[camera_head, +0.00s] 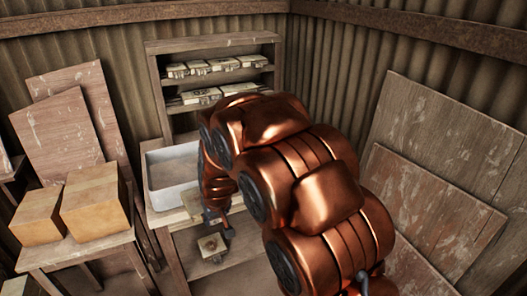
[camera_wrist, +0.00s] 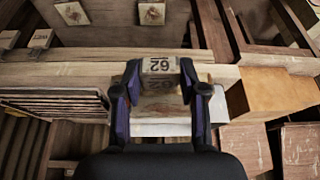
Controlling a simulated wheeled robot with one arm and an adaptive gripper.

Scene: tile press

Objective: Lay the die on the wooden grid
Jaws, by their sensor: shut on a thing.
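My gripper (camera_wrist: 160,80) is shut on the die (camera_wrist: 159,65), a pale block with dark digits on its face, seen between the two fingertips in the wrist view. The slatted wooden grid (camera_wrist: 52,103) lies to the left of the gripper in the wrist view, and the die is apart from it. In the head view my gripper (camera_head: 217,220) shows below my copper arm, at the front of the wooden table. My arm hides the right side of that table and the grid in the head view.
A pale basin (camera_head: 171,187) stands on the table. A shelf unit (camera_head: 158,85) behind holds several blocks. Cardboard boxes (camera_head: 95,205) stand on a side table at left. One block (camera_head: 211,246) sits lower, below the gripper. Boards lean against the right wall.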

